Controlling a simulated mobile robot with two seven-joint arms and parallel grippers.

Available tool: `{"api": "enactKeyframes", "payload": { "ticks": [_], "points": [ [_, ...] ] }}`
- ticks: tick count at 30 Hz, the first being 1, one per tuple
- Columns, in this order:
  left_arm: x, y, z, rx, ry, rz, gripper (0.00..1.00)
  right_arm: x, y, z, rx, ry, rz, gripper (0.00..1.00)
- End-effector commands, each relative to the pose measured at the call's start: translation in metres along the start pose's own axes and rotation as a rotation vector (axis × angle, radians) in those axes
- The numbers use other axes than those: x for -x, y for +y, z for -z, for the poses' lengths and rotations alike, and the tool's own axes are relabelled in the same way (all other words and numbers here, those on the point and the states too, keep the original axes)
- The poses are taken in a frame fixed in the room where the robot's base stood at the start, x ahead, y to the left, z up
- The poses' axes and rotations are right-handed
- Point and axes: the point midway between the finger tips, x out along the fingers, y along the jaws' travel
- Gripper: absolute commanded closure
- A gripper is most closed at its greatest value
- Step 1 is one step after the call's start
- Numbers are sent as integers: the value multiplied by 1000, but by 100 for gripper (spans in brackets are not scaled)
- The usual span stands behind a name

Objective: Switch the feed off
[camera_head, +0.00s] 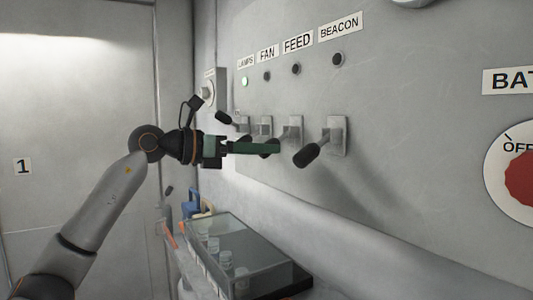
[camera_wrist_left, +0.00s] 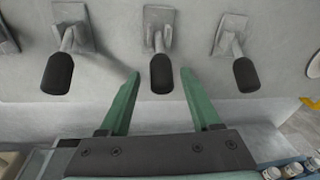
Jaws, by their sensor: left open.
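The FEED switch (camera_head: 296,128) is a lever with a black grip on the grey wall panel, under the FEED label (camera_head: 297,44). Its indicator (camera_head: 295,69) is dark, and the lever slants down and outward. My left gripper (camera_head: 279,147) is at this lever and partly hides its grip. In the left wrist view the green fingers (camera_wrist_left: 158,85) are open, one on each side of the middle black grip (camera_wrist_left: 162,74), with visible gaps. The fingers are not closed on it. My right gripper is not in view.
Neighbouring levers are FAN (camera_head: 265,125) and BEACON (camera_head: 307,155), both pointing down with dark indicators. The LAMPS lever (camera_head: 224,117) is raised and its indicator (camera_head: 244,82) glows green. A clear-lidded case (camera_head: 245,240) stands below. The red battery knob (camera_head: 521,178) is at right.

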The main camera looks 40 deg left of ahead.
Motion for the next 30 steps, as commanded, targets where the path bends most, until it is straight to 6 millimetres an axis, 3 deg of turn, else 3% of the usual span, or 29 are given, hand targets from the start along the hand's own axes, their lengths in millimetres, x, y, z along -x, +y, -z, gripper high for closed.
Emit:
{"api": "enactKeyframes", "payload": {
  "ticks": [1,15,21,30],
  "points": [
    [8,1,1,-1,1,-5,36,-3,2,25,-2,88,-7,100],
    [96,1,3,0,7,-3,36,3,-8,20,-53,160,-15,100],
    [109,0,1,-1,8,0,36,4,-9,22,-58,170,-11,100],
    [109,0,0,-1,9,0,36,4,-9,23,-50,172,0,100]
  ]
}}
